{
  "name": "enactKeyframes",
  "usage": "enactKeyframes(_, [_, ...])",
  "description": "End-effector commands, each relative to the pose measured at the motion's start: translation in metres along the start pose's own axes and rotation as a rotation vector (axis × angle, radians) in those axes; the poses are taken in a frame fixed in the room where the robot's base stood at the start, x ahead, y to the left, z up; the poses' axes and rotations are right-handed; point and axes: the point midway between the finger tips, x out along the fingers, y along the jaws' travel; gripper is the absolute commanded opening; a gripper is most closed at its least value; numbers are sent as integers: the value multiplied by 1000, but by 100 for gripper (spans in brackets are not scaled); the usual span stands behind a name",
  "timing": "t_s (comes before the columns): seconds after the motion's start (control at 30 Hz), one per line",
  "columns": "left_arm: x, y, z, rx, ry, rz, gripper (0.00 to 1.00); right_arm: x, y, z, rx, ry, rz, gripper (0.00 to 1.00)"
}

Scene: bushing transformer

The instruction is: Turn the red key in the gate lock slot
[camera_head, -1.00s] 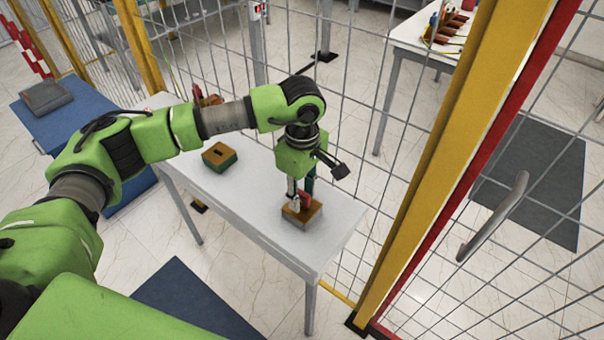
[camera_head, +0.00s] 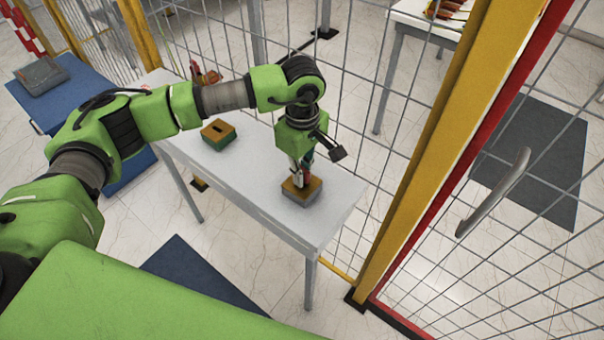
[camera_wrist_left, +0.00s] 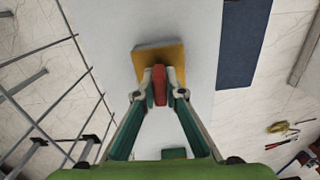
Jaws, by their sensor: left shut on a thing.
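My left gripper (camera_head: 299,181) points down over a lock box with an orange-brown top (camera_head: 288,188) and grey base on the white table. In the left wrist view, its fingers (camera_wrist_left: 160,94) are shut on the red key (camera_wrist_left: 159,84) from both sides. The key stands at the box's yellow-orange top (camera_wrist_left: 146,58). Its lower end is hidden, so I cannot tell how deep it sits in a slot. In the head view the fingers mostly hide the key. My right gripper is not in view.
A second box (camera_head: 219,134) with a dark slot and green base stands to the left on the white table (camera_head: 256,196). A wire-mesh fence runs behind the table. A yellow post (camera_head: 440,150) and a gate handle (camera_head: 495,195) are at the right.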

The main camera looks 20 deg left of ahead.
Motion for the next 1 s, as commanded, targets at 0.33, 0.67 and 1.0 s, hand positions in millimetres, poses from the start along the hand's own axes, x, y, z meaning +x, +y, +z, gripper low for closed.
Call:
enactKeyframes(0.33, [2, 1, 0, 160, 0, 3, 0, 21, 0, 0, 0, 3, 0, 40])
enactKeyframes(0.67, [2, 1, 0, 314, 1, 2, 0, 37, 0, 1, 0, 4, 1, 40])
enactKeyframes(1.0, [1, 0, 0, 448, 1, 2, 0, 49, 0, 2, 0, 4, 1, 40])
